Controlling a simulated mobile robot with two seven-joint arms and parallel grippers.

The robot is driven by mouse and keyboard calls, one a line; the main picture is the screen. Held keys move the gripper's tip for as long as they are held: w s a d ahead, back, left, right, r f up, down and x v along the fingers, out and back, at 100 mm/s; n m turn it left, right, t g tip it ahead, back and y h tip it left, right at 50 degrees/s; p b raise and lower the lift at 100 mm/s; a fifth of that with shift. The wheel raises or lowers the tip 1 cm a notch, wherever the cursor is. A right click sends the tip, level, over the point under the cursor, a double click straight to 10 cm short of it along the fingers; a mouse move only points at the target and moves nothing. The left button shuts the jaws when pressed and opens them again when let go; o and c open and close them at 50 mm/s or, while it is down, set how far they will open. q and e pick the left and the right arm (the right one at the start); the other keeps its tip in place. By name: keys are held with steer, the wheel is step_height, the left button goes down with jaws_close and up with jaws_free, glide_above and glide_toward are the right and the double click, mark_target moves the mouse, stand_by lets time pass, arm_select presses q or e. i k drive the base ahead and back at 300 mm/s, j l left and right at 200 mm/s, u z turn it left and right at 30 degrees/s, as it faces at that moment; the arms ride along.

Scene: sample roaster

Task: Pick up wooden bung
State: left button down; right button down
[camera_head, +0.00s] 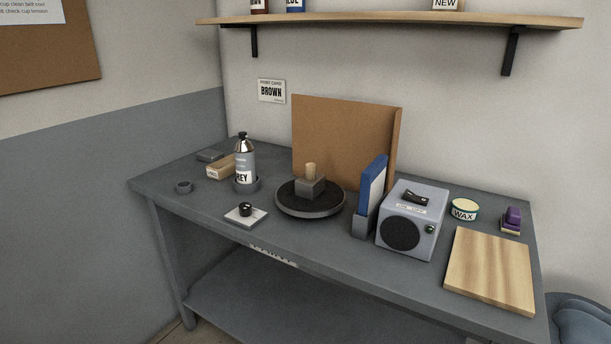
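A short pale wooden cylinder (311,171), which looks like the wooden bung, stands upright on a small grey block (311,188). The block sits on a round dark turntable (292,207) near the middle of the grey bench. The cylinder's top and sides show clear; its lower end meets the block, and I cannot tell whether it is set into it. Neither of my grippers is in view.
A cardboard screen (340,140) stands behind the turntable. A labelled spray bottle (244,165) is to its left, a blue folder (371,190) and grey box device (413,220) to its right. A small white pad with a black knob (246,214) lies in front left.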

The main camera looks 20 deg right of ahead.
mark_target(311, 167)
steer(key=i+j, duration=0.6)
steer(key=i+j+z, duration=0.15)
steer(key=z, duration=0.3)
steer(key=i+j+z, duration=0.1)
steer(key=j+z, duration=0.35)
